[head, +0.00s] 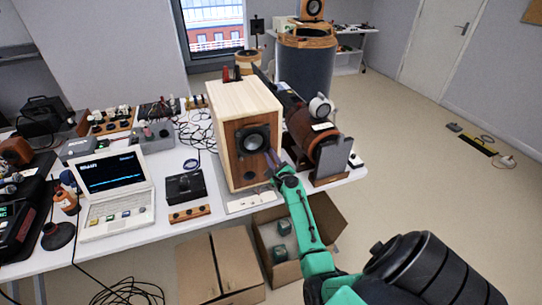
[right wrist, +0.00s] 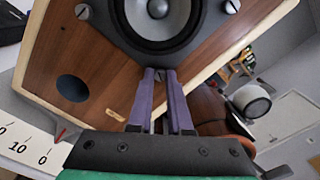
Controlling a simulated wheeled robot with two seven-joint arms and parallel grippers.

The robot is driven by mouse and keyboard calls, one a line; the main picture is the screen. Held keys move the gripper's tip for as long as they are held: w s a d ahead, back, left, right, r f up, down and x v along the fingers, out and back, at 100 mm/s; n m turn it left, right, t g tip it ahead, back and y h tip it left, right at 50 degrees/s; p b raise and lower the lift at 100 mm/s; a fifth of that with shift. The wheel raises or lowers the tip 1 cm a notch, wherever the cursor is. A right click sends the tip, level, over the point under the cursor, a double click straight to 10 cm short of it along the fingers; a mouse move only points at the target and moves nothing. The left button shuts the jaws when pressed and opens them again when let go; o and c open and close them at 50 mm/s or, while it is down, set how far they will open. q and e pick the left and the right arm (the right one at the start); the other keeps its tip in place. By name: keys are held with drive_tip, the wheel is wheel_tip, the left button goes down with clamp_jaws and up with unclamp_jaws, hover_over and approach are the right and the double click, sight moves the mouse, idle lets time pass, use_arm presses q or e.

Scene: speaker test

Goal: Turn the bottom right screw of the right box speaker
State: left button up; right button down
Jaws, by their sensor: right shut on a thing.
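The box speaker (head: 239,115) stands upright at the table's right end, pale wood on its top and side with a darker brown front. Its round driver (head: 252,139) is grey and black, with a dark port hole (right wrist: 72,88) below. In the right wrist view the picture is tilted, and screws show on the driver's rim. My right gripper (head: 270,158) is at the rim's lower right. Its purple fingers (right wrist: 160,78) are shut on the bottom right screw (right wrist: 158,76), mostly hidden between them. Another screw (right wrist: 83,11) is free. My left gripper is out of view.
A brown cylinder (head: 304,128) on a stand is close to the speaker's right. A white scale (right wrist: 28,145) with a red pointer lies by the speaker's foot. A laptop (head: 113,183) and a black box (head: 184,186) stand left.

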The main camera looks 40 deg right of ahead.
drive_tip(key=m+p, duration=0.1)
drive_tip(key=m, duration=0.4)
drive_tip(key=shift+a+m, duration=0.1)
drive_tip(key=shift+m, duration=0.2)
drive_tip(key=shift+m+p, duration=0.45)
drive_tip(key=shift+m, duration=1.45)
drive_tip(key=c, duration=0.8)
unclamp_jaws()
drive_tip(key=shift+c, duration=0.2)
